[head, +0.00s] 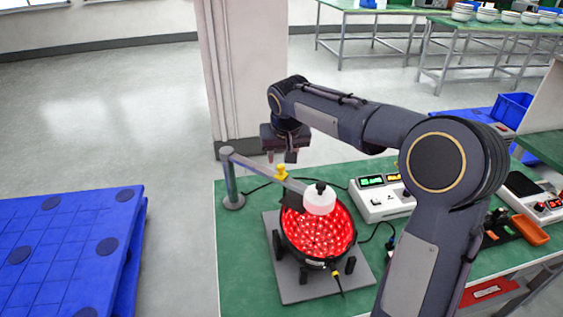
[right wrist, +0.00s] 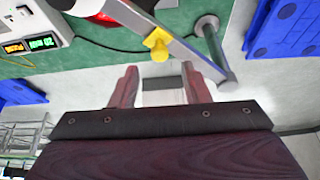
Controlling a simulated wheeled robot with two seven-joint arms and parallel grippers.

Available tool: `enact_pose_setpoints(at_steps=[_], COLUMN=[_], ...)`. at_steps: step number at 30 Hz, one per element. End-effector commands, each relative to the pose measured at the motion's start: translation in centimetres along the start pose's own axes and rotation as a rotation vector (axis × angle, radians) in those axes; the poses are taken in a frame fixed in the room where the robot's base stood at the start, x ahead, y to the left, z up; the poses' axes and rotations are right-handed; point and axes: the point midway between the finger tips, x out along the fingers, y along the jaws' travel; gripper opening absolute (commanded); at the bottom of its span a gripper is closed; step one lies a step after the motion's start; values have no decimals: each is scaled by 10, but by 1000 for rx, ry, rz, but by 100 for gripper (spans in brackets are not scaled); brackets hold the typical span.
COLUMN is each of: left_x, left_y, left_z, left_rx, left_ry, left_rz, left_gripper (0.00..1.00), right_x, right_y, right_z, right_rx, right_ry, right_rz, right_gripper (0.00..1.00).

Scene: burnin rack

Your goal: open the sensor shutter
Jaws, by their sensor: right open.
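A grey bar (head: 262,167) reaches from an upright post (head: 231,185) over a bowl of glowing red lights (head: 318,236). A yellow tab (head: 281,173), perhaps the shutter's handle, stands on the bar; it also shows in the right wrist view (right wrist: 157,45). A white cylinder with a black top (head: 320,199) sits at the bar's end above the bowl. My right gripper (head: 285,157) is open and empty, pointing down, just above and behind the yellow tab in the head view. In the right wrist view its fingers (right wrist: 160,86) are apart, with the tab beyond them. My left gripper is out of view.
The bowl stands on a grey plate (head: 297,292) on a green table (head: 235,265). A white box with lit displays (head: 372,200) stands to the right, partly behind my right arm. Cables run across the table. Blue pallets (head: 60,250) stand on the floor at left.

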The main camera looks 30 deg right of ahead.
Motion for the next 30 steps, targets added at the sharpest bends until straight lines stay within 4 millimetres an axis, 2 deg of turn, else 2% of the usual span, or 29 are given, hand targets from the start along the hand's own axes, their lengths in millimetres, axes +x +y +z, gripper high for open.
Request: enact_pose_setpoints(at_steps=[3,7,24,27,29,30], left_x=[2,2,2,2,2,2], left_y=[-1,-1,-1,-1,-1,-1], left_z=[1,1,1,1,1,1], left_rx=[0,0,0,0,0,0], left_ry=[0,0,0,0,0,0], left_rz=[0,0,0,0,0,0], left_gripper=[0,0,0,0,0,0], right_x=[-19,-31,-34,-42,-50,-56], right_y=[0,0,0,6,12,16], right_z=[0,0,1,13,30,45], right_rx=[0,0,-1,-5,-9,-12], right_ry=[2,1,-1,-4,-8,-9], right_rz=[-1,-1,-2,-20,-45,-69], right_gripper=[42,42,42,42,42,42])
